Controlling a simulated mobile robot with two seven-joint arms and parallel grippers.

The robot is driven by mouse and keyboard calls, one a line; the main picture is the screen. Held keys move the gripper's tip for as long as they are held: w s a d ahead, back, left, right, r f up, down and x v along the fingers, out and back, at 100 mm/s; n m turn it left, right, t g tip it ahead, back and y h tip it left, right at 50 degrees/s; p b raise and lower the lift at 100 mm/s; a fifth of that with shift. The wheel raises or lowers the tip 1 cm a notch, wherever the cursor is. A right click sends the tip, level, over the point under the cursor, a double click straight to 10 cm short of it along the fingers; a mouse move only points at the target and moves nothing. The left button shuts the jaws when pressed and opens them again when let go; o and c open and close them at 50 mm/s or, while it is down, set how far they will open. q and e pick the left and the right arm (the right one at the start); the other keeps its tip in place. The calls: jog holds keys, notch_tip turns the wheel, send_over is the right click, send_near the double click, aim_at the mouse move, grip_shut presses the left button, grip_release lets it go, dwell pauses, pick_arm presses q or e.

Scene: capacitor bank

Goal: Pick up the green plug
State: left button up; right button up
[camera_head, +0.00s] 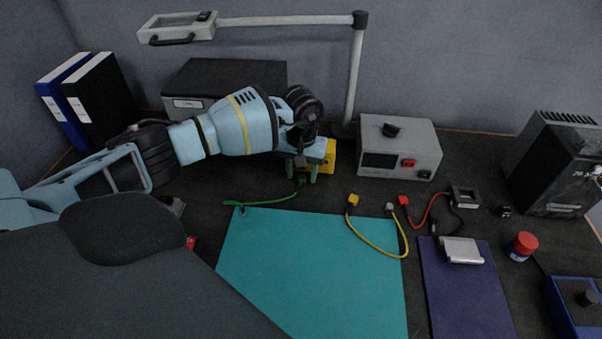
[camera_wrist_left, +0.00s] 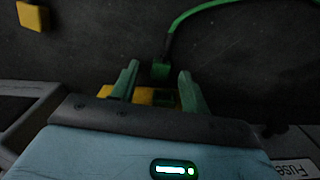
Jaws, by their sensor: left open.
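The green plug (camera_head: 301,182) sits on the dark bench at the end of a green cable (camera_head: 262,201), just above the teal mat in the head view. In the left wrist view the green plug (camera_wrist_left: 160,70) shows between and slightly beyond the fingertips, with its cable curving up and right. My left gripper (camera_head: 302,176) is open and points down at the plug; its two green fingers also show in the left wrist view (camera_wrist_left: 158,78), apart, one on each side of the plug's line. I see no contact. My right gripper is not in view.
A yellow box (camera_head: 328,158) stands right behind the left gripper. A grey instrument (camera_head: 400,147) and a lamp post (camera_head: 354,75) are to its right. The yellow plug (camera_head: 352,200) lies right of it on its cable. The teal mat (camera_head: 312,270) in front is mostly clear.

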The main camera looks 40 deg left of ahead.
aim_at(302, 176)
pick_arm(q)
jog(key=shift+f, duration=0.15)
jog(key=shift+c, duration=0.2)
grip_shut()
jog(key=shift+r, duration=0.6)
notch_tip(302, 176, up, 2)
jog(key=shift+r, duration=0.2)
jog(key=s+d, duration=0.2)
jog(key=s, duration=0.2)
jog(key=s+d+r, duration=0.1)
jog(key=s+d, duration=0.2)
jog(key=s, duration=0.2)
jog(key=s+d, duration=0.3)
jog(key=s, duration=0.1)
jog(key=shift+s+d+r, duration=0.1)
jog(key=shift+s+r, duration=0.1)
jog(key=shift+s, duration=0.2)
jog(key=shift+w, duration=0.1)
